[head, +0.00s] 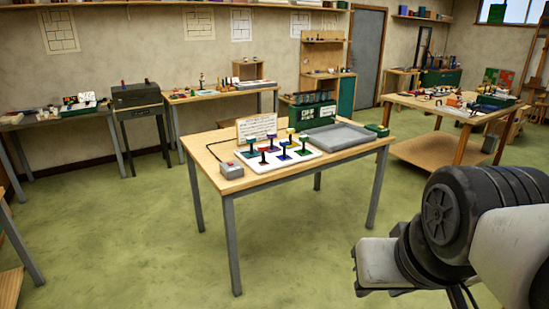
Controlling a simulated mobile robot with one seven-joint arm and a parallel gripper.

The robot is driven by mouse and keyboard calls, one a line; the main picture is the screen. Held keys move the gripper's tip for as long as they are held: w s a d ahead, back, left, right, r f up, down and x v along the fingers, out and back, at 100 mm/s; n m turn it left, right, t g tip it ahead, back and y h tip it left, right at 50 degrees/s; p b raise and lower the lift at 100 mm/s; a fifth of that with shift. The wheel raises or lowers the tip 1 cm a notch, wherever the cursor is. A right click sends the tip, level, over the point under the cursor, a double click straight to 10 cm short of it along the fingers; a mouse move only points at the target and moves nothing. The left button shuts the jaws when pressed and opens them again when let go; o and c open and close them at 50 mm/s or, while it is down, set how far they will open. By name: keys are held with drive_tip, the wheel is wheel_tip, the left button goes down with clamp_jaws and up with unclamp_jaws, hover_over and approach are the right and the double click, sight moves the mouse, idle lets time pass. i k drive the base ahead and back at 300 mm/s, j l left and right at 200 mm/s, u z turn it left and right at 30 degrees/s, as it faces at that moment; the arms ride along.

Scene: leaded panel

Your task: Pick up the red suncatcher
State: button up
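Several small coloured pieces on dark stands stand on a white board (301,158) on the wooden table in the middle of the head view. A red piece (264,150) is at the front left of the group and looks like the red suncatcher, though it is very small here. An orange-red piece (275,136) stands behind it. Blue, green and yellow pieces are around them. My gripper (358,270) is at the lower right, in front of the table and well apart from the pieces. Its fingers are too unclear to tell whether they are open.
On the same table (205,145) are a grey tray (338,134), a grey box with a red button (231,169), a written card (257,128) and a green block (377,130). Other cluttered benches line the walls and the right side. The green floor in front is clear.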

sight(262, 149)
drive_tip(key=i+u, duration=0.25)
drive_tip(key=u, duration=0.15)
drive_tip(key=i+l+u, duration=0.1)
drive_tip(key=i+u, duration=0.15)
drive_tip(key=u, duration=0.15)
drive_tip(key=i+l+u, duration=0.2)
drive_tip(key=u, duration=0.2)
drive_tip(key=i+l+u, duration=0.2)
drive_tip(key=i+l, duration=0.2)
drive_tip(key=i+l+u, duration=0.2)
drive_tip(key=i+l, duration=0.15)
drive_tip(key=l, duration=0.25)
drive_tip(key=i+l, duration=0.45)
drive_tip(key=l, duration=0.3)
drive_tip(key=i+l, duration=0.45)
drive_tip(key=l, duration=0.3)
drive_tip(key=i+l+u, duration=0.1)
drive_tip(key=i+l, duration=0.15)
drive_tip(key=l, duration=0.1)
